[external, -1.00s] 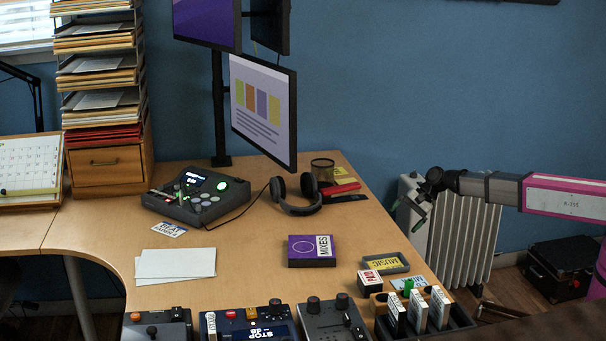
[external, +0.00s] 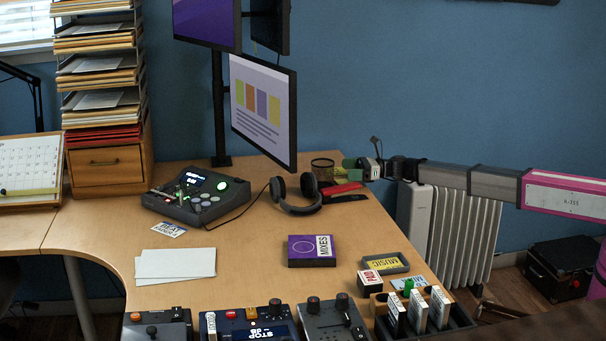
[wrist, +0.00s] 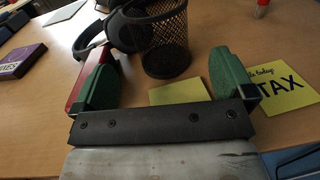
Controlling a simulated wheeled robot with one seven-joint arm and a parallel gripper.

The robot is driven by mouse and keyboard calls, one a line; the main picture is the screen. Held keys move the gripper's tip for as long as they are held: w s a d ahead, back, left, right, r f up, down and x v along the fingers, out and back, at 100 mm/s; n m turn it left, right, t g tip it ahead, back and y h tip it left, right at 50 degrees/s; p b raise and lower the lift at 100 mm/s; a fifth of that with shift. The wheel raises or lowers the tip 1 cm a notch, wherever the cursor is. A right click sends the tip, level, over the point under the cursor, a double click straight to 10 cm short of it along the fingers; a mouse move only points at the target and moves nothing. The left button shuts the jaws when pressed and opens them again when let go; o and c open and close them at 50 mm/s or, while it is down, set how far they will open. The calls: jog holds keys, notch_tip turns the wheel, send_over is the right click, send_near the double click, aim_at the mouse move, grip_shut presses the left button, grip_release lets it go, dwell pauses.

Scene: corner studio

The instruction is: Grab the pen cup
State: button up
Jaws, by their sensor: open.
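The pen cup (external: 322,169) is a black wire-mesh cylinder standing upright at the back right of the desk, behind the headphones. In the wrist view the mesh cup (wrist: 163,40) stands just beyond the fingertips, roughly midway between them, and looks empty. My gripper (external: 352,168) comes in from the right at the desk's back edge. Its two green fingers are spread wide, with nothing between them, in the wrist view (wrist: 163,75).
Black headphones (external: 297,194) lie close beside the cup. A red item (external: 341,188) lies by my gripper. Yellow notes (wrist: 285,90) lie near the fingers, one reading TAX. A purple MIXES box (external: 311,251) sits nearer the front. The desk's middle is fairly clear.

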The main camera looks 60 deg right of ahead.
aim_at(323, 170)
jog(key=x, duration=0.8)
jog(key=shift+w+a, duration=0.25)
jog(key=shift+a, duration=0.15)
jog(key=shift+c, duration=0.3)
jog(key=c, duration=0.8)
